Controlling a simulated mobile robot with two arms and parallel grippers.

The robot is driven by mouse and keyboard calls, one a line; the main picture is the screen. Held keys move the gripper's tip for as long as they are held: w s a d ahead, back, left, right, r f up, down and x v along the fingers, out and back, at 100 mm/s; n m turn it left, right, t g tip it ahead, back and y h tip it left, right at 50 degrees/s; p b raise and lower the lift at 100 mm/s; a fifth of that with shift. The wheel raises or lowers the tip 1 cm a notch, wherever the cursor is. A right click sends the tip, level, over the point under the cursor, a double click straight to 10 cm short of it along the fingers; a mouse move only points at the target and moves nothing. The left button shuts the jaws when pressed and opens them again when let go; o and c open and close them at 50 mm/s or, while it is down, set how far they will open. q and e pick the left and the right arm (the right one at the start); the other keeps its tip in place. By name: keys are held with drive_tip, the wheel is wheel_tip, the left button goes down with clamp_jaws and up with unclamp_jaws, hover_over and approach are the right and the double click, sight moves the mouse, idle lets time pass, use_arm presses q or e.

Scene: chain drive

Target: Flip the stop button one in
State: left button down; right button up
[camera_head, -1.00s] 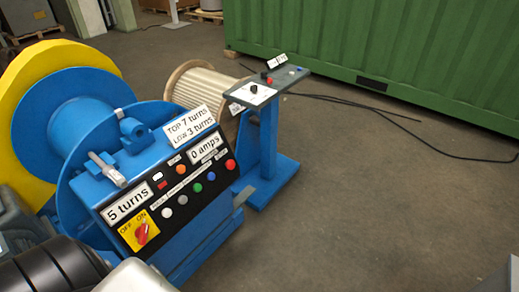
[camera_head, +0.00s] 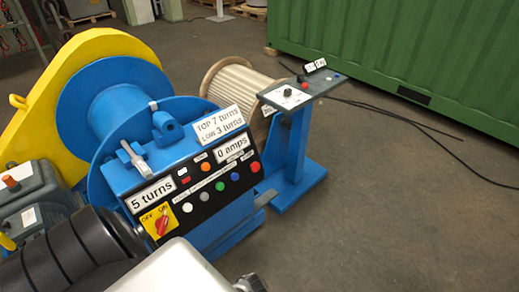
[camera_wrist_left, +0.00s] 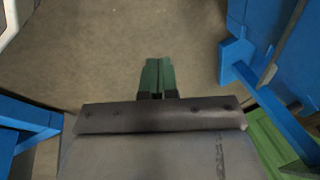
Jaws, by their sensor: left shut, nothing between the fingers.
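The black control panel (camera_head: 211,190) on the blue winch carries a row of round buttons: white, orange, green, blue, and a red one (camera_head: 255,167) at the right end. A second red button (camera_head: 301,78) sits on the pedestal's console. The labels are too small to tell which is stop button one. My left gripper (camera_wrist_left: 157,75), with green fingertips, is shut and empty in the left wrist view, over bare floor and apart from the blue frame. In the head view my left arm comes in at the lower left; its fingertips are not clearly visible. My right gripper is not in view.
A yellow rotary switch (camera_head: 159,220) with a red knob is at the panel's lower left. A blue pedestal (camera_head: 297,150) stands right of the winch, before a rope drum (camera_head: 243,85). A green container (camera_head: 420,55) is behind. The floor at right is clear, apart from black cables.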

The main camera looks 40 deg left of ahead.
use_arm(q)
drive_tip(key=w+a+r+y+p, duration=0.1)
drive_tip(key=w+a+r+y, duration=0.35)
drive_tip(key=w+r, duration=1.1)
drive_tip(key=w+a+r, duration=0.2)
drive_tip(key=w+r, duration=0.1)
drive_tip(key=r, duration=0.3)
drive_tip(key=w+a+r+n+p, duration=0.1)
drive_tip(key=w+a+r, duration=0.2)
drive_tip(key=r, duration=0.3)
drive_tip(key=w+a+r+y, duration=0.1)
drive_tip(key=w+a+r, duration=0.2)
drive_tip(key=w+r, duration=0.1)
drive_tip(key=shift+w+r+n+g+p, duration=0.35)
drive_tip(key=shift+w+r+n+g, duration=0.05)
drive_tip(key=shift+r, duration=0.5)
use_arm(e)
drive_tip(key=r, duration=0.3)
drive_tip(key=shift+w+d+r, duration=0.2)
use_arm(q)
drive_tip(key=shift+f, duration=0.1)
